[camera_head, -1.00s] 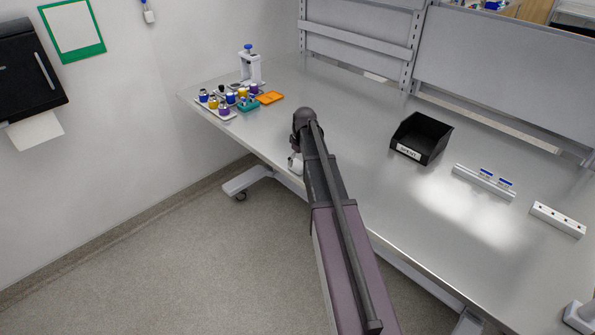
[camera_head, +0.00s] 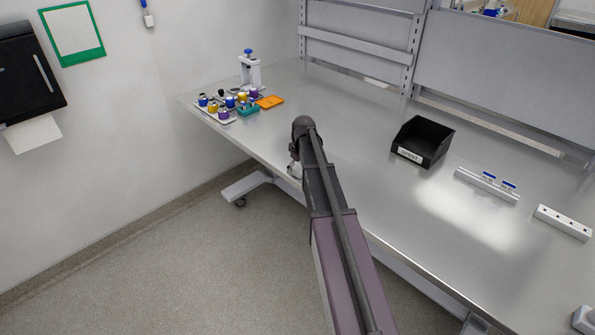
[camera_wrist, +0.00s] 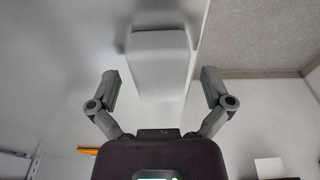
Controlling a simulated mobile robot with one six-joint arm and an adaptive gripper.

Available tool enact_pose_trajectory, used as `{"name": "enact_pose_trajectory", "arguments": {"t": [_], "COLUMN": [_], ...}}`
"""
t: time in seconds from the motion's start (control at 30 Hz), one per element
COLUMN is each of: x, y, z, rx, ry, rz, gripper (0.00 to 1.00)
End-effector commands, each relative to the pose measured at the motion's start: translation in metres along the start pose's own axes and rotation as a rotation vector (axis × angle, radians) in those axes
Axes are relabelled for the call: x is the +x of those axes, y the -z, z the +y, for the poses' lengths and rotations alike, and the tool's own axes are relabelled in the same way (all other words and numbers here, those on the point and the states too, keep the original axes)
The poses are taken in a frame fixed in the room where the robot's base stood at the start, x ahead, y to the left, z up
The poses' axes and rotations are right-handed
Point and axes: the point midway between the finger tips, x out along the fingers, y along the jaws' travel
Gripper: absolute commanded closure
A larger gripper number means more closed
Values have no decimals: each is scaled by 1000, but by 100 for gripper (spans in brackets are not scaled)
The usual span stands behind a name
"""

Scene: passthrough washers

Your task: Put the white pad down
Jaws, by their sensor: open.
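The white pad (camera_wrist: 160,62) is a pale block with rounded corners in the upper middle of the wrist view, close to the steel table's edge. My gripper (camera_wrist: 160,82) is open, with one finger on each side of the pad's near end and visible gaps between. A dark shadow lies by the pad's far end; I cannot tell if its underside rests fully on the table. In the head view my arm hides most of the gripper, and only a small pale patch shows beside my wrist at the table's front edge.
The steel table (camera_head: 340,110) has clear room around my wrist.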

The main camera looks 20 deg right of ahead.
Motion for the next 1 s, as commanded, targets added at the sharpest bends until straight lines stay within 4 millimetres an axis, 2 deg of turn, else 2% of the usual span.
{"name": "enact_pose_trajectory", "arguments": {"t": [0.03,0.2,0.27,0.37,0.4,0.77,1.0], "x": [0,0,0,0,0,-2,-13], "y": [0,0,0,0,0,0,2], "z": [0,0,0,0,0,0,0], "rx": [0,0,0,0,0,0,0], "ry": [0,0,0,0,0,0,0], "rz": [0,0,0,0,0,0,0], "gripper": [3,53,69,69,75,75,75]}}
